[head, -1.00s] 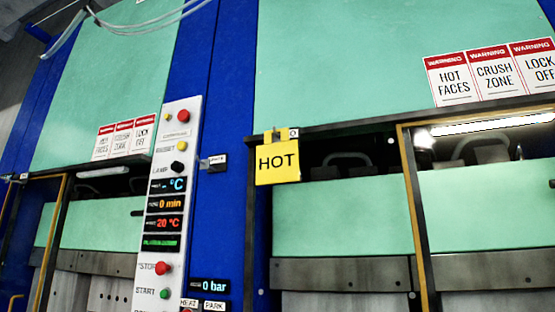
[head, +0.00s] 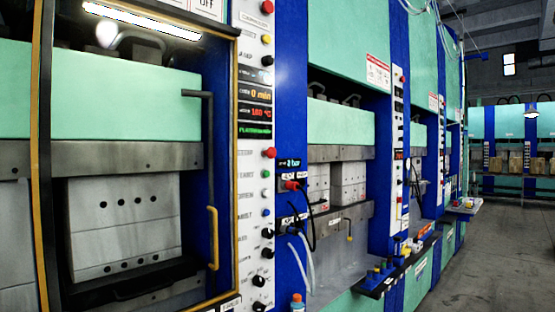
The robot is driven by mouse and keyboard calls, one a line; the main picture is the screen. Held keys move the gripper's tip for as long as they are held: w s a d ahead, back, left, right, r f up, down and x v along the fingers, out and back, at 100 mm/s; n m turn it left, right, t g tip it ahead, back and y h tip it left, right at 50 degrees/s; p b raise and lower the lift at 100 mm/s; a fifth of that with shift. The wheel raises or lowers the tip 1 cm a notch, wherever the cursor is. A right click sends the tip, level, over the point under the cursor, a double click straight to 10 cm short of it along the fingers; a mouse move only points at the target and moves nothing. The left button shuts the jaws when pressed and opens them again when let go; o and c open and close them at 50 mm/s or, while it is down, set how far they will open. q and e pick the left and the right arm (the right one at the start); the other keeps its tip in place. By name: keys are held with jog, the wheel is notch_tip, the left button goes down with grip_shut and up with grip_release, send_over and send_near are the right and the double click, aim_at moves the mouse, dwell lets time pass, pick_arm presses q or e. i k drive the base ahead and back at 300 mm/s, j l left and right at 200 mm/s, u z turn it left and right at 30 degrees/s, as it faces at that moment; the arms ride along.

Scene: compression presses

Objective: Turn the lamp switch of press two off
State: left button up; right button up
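A near press stands at the left behind a yellow-edged door (head: 40,170), with a lit lamp strip (head: 140,19) at its top. Its white control panel (head: 247,190) carries a black knob (head: 267,60) below a yellow button (head: 266,39). The knob matches the place of the lamp switch on the panel seen earlier, but its label and setting are too small to read. I cannot tell which press is number two. Further presses follow to the right, with another white control panel (head: 398,150). Neither gripper is in view.
A yellow handle (head: 213,238) is on the near press door. Hoses (head: 300,255) and a black cable (head: 310,222) hang beside the panel. A dark shelf (head: 385,275) with small items juts out. The grey floor aisle (head: 470,260) at the right is clear.

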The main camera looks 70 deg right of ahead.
aim_at(268, 60)
jog(key=z, duration=2.1)
